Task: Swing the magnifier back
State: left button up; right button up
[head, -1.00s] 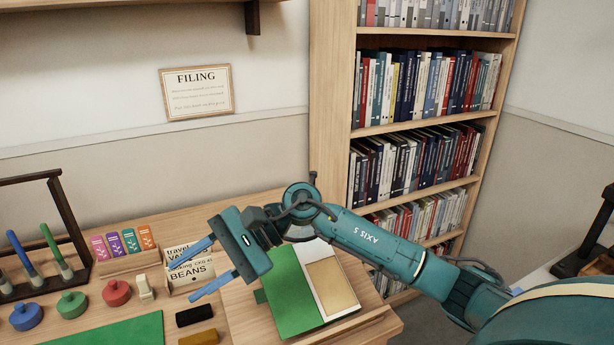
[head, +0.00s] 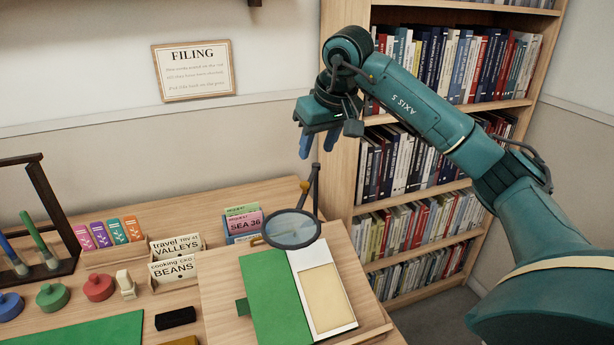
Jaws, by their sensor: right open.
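The magnifier (head: 291,230) has a round lens in a dark rim, on a thin dark arm rising from its right side. In the picture the lens overlaps the top edge of the open green-and-white book (head: 272,300) on the sloped wooden stand (head: 222,290). A brass-coloured knob (head: 305,185) shows by the arm. My right gripper (head: 314,146) is open, with its blue fingers pointing down just above the arm's upper end. I cannot tell whether they touch it. My left gripper is out of view.
Card boxes (head: 175,268) and coloured cards (head: 243,222) stand left of the magnifier. Stamps with round knobs (head: 98,287), a black block (head: 175,318) and a green mat (head: 90,330) lie further left. A full bookshelf (head: 345,190) rises close behind on the right.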

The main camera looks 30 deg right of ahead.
aim_at(305, 183)
jog(key=x, duration=1)
jog(key=shift+f+p, duration=0.25)
jog(key=shift+p, duration=0.05)
grip_shut()
